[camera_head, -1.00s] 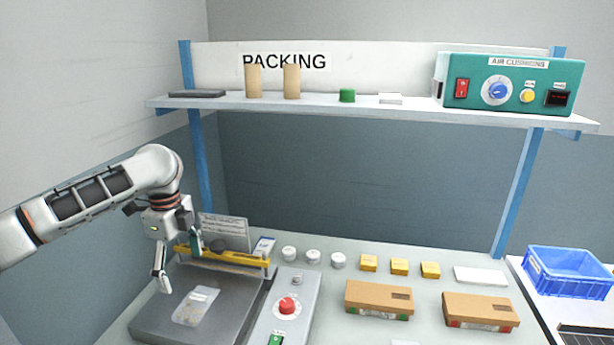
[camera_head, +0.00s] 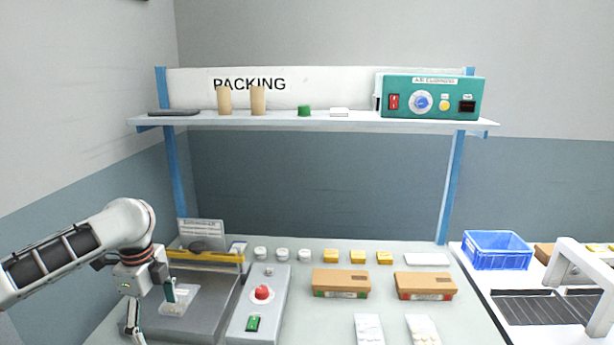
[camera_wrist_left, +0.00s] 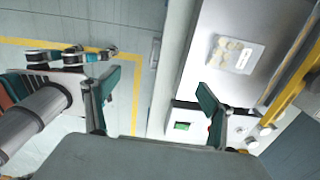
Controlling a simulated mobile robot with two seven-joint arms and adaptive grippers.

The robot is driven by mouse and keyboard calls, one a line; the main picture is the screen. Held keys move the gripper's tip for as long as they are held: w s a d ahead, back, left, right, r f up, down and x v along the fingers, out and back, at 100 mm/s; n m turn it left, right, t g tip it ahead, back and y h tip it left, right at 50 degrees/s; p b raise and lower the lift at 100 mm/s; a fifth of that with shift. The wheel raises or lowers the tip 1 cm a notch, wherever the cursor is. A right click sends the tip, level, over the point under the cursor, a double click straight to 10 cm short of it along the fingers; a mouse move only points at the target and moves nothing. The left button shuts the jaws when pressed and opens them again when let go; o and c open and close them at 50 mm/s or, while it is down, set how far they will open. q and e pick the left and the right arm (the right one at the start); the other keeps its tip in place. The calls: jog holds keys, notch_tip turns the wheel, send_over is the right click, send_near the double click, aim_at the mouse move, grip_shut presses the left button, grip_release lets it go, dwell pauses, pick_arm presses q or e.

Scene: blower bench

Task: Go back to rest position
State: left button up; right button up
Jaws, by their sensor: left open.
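My left gripper (camera_head: 152,308) is at the lower left in the head view, over the front left of the grey sealer plate (camera_head: 205,318). In the left wrist view its two green-padded fingers (camera_wrist_left: 157,105) are spread wide with nothing between them. A clear pouch (camera_head: 183,301) with pale contents lies on the plate, just right of the gripper and partly behind a finger. The pouch also shows in the left wrist view (camera_wrist_left: 236,54), apart from the fingers.
The sealer has a yellow bar (camera_head: 205,256) and a control box with a red knob (camera_head: 262,292). Brown cartons (camera_head: 341,281) and white jars (camera_head: 283,254) stand on the bench. A blue crate (camera_head: 496,252) is at right. A shelf (camera_head: 330,121) spans the back.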

pick_arm(q)
jog(key=s+d+f+n+t+h, duration=0.1)
jog(key=s+d+f+t, duration=0.1)
jog(key=s+d+f, duration=0.45)
jog(key=s+d+f+n+t+h, duration=0.1)
jog(key=s+d+f+n+t, duration=0.15)
jog(key=d+f, duration=0.7)
jog(key=s+a+r+n+t+y, duration=0.25)
jog(key=s+a+n+y, duration=0.5)
jog(key=s+a, duration=1)
jog(key=w+d+f+n+t+h, duration=0.1)
jog(key=d+f+n+t+h, duration=0.2)
jog(key=d+f+h, duration=0.4)
jog(key=d+f+n, duration=0.1)
jog(key=d+f, duration=0.5)
jog(key=f, duration=0.3)
jog(key=shift+w+h, duration=0.25)
jog(key=shift+h, duration=0.1)
pick_arm(e)
jog(key=shift+w, duration=0.1)
pick_arm(q)
jog(key=shift+r, duration=0.1)
pick_arm(e)
jog(key=shift+d, duration=0.1)
